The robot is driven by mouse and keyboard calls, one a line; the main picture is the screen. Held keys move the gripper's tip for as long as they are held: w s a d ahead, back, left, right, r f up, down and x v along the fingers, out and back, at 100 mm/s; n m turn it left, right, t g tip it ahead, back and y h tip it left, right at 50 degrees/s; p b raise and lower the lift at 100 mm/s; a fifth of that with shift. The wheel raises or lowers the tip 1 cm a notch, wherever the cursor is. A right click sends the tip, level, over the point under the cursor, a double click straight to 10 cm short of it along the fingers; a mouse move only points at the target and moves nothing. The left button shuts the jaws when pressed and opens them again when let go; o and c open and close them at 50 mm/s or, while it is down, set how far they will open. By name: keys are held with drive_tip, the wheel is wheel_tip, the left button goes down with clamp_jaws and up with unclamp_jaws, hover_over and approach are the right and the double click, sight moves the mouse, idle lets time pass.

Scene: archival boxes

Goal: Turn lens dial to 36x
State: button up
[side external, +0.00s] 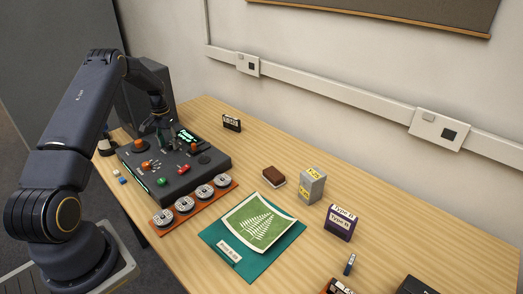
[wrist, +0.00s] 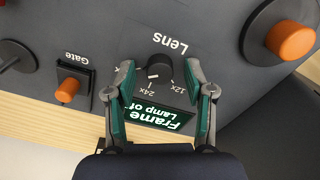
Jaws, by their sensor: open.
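The lens dial (wrist: 159,72) is a small black knob on the dark console (side external: 205,178), under the word "Lens" in the wrist view. Labels "24x" and "12x" show beside it on the side nearer the display; a 36x label is hard to make out, near my left finger. My gripper (wrist: 160,66) is open, with its teal-padded fingers on either side of the dial and a gap visible to each side. In the side view my gripper (side external: 157,123) is low over the back of the console and hides the dial.
A lit display (wrist: 160,115) reading "Frame" and "Lamp of", partly cut off, sits close by the dial. An orange gate knob (wrist: 68,90) and a larger orange knob (wrist: 290,40) flank my fingers. Several reels (side external: 184,204) stand before the console; a green fern print (side external: 262,222) lies right.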

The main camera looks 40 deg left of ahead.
sight(170, 144)
wheel_tip(170, 144, up, 12)
idle(0.6)
drive_tip(key=shift+w+d, duration=0.1)
